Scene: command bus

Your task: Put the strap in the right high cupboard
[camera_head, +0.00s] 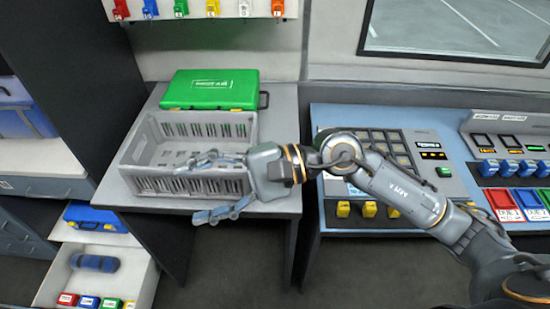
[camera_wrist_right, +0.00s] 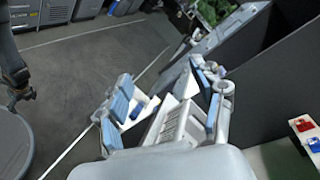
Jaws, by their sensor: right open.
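A dark blue rolled bundle (camera_head: 95,263), which looks like the strap, lies in the open white compartment (camera_head: 140,270) at the lower left of the head view. My right gripper (camera_head: 192,190) is open and empty, its fingers spread to the left beside the front wall of the grey crate. Its fingers also show in the wrist view (camera_wrist_right: 160,88). The blue bundle is lower and further left, apart from the gripper. I cannot make out the right high cupboard in either view. My left gripper is not in view.
The slotted grey crate (camera_head: 135,143) stands on the desk, with a green case (camera_head: 212,90) behind it. A control console (camera_head: 390,150) is to the right. A blue box (camera_head: 97,215) sits above the compartment. Dark floor (camera_head: 240,260) is clear in front.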

